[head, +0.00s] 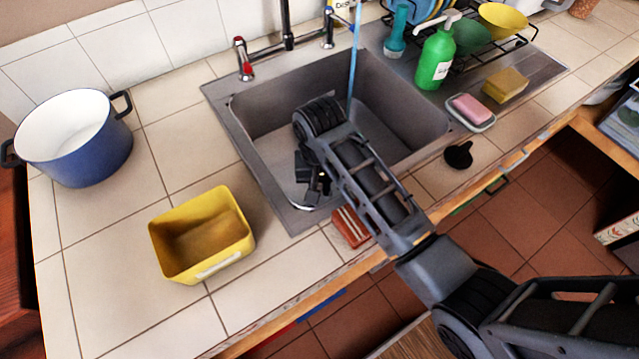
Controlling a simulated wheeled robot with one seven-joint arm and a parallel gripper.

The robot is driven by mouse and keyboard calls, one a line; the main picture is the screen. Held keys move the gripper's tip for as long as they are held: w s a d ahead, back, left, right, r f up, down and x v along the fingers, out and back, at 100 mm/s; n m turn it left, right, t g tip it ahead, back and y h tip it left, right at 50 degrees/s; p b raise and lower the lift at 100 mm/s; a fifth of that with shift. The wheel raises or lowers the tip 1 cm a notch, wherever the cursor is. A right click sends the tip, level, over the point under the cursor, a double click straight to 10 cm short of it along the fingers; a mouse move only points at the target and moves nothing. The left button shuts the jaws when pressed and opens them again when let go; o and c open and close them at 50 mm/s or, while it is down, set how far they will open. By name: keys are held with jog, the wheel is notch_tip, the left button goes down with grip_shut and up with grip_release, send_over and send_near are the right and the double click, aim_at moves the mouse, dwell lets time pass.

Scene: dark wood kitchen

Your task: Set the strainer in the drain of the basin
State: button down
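The grey basin (405,115) is sunk into the tiled counter. My arm reaches over its front edge and bends down inside it. My gripper (318,188) is low in the front left part of the basin, close to the floor. The arm covers much of the gripper, and I cannot tell whether its fingers are open or shut. A small pale bit shows beside the fingers, too small to identify. I cannot make out the strainer or the drain; my arm hides the middle of the basin floor.
A black stopper-like piece (458,154) lies right of the basin. A yellow tub (203,235), blue pot (100,150) and red-brown block (350,227) stand on the counter. A soap dish (484,124), sponge (506,84) and green bottle (435,58) are at right. The tap (288,40) is behind.

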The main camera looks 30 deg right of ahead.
jog(key=shift+s+f, duration=0.1)
jog(key=shift+f, duration=0.2)
